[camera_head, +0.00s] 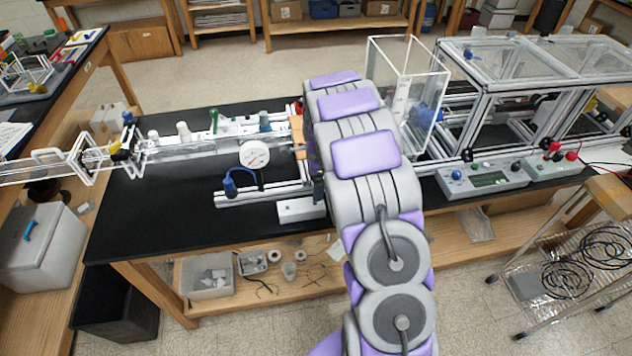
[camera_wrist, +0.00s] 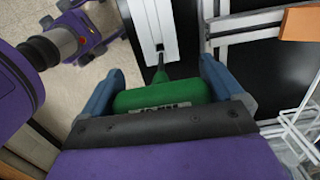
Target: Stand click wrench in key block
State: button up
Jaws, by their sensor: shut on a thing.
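My gripper (camera_wrist: 162,72) shows in the wrist view with its two blue fingers on either side of a green handle, which I take to be the click wrench (camera_wrist: 160,94). The jaws are shut on it. A thin dark shaft runs from the handle toward a pale grey block (camera_wrist: 151,24), likely the key block. The shaft's end meets a dark spot on the block; I cannot tell whether it is inside or only over it. In the head view a white block (camera_head: 300,209) lies at the bench's front edge. My arm hides the gripper and wrench there.
An aluminium rail with a blue-knobbed part (camera_head: 230,187) and a round dial (camera_head: 255,154) stand left of the block. An orange block (camera_head: 297,134) is behind. A clear box (camera_head: 415,85) and an extrusion frame (camera_head: 487,110) stand right. The black bench top's front left is bare.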

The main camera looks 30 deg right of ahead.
jog(key=shift+d+r+p, duration=0.1)
jog(key=shift+r+p, duration=0.55)
jog(key=shift+r, duration=1.1)
jog(key=shift+f+b, duration=0.3)
jog(key=shift+b, duration=1)
jog(key=b, duration=0.2)
jog(key=shift+w+a+b, duration=0.15)
jog(key=shift+a+b, duration=0.1)
jog(key=shift+b, duration=0.1)
jog(key=shift+a+r+b, duration=0.1)
jog(key=shift+a+b, duration=0.05)
jog(key=shift+b, duration=1.05)
jog(key=shift+r+p, duration=0.25)
jog(key=shift+p, duration=0.25)
jog(key=shift+f+p, duration=0.5)
jog(key=shift+f, duration=1.95)
jog(key=shift+p, duration=0.35)
jog(key=shift+f, duration=1.05)
